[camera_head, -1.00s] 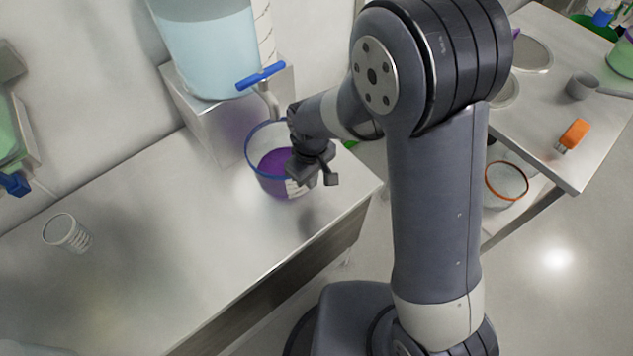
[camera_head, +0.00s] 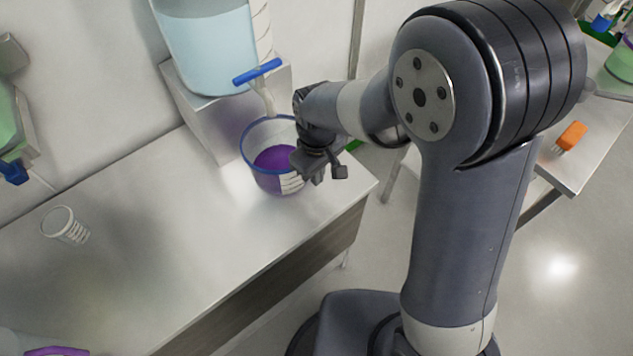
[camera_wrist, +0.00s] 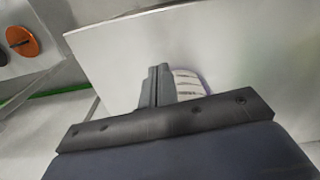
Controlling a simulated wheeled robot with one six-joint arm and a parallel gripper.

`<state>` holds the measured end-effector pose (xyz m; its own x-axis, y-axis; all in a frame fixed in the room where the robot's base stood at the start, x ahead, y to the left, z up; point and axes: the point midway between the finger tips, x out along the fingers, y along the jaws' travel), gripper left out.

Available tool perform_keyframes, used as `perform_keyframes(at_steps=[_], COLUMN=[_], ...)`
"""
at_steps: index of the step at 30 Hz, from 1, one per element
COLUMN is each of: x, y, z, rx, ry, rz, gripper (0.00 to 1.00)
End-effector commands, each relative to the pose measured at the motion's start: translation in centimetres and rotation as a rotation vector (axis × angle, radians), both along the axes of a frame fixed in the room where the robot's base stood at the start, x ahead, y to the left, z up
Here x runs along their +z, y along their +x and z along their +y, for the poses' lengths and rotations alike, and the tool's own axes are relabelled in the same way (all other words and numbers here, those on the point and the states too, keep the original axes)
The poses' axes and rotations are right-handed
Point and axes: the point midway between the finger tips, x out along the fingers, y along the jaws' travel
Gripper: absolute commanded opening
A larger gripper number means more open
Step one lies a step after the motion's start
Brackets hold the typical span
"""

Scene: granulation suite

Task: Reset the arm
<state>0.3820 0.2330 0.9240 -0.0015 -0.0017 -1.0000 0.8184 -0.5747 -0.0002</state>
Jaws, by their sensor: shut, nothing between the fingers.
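My gripper (camera_head: 318,174) hangs at the right side of a clear bucket (camera_head: 268,178) with a blue rim and purple liquid in it. In the head view the gripper overlaps the bucket's right edge; I cannot tell whether they touch. In the wrist view my gripper (camera_wrist: 157,75) has its two fingers together with nothing between them.
A dispenser tank (camera_head: 207,50) with a blue-handled tap (camera_head: 258,71) stands on a metal box (camera_head: 205,120) behind the bucket. An orange brush (camera_head: 571,136) lies on the right table. The bench middle is clear.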

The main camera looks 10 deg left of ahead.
Motion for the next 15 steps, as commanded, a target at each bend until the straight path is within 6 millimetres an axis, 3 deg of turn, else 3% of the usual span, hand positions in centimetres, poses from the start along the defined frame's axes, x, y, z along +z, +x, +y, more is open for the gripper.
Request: perform_keyframes(at_steps=[6,15], x=[3.9,5.7], y=[0.1,0.0], z=[0.1,0.0], rx=[0.0,0.0], ry=[0.003,0.0], rz=[-0.005,0.0], gripper=[0.0,0.0])
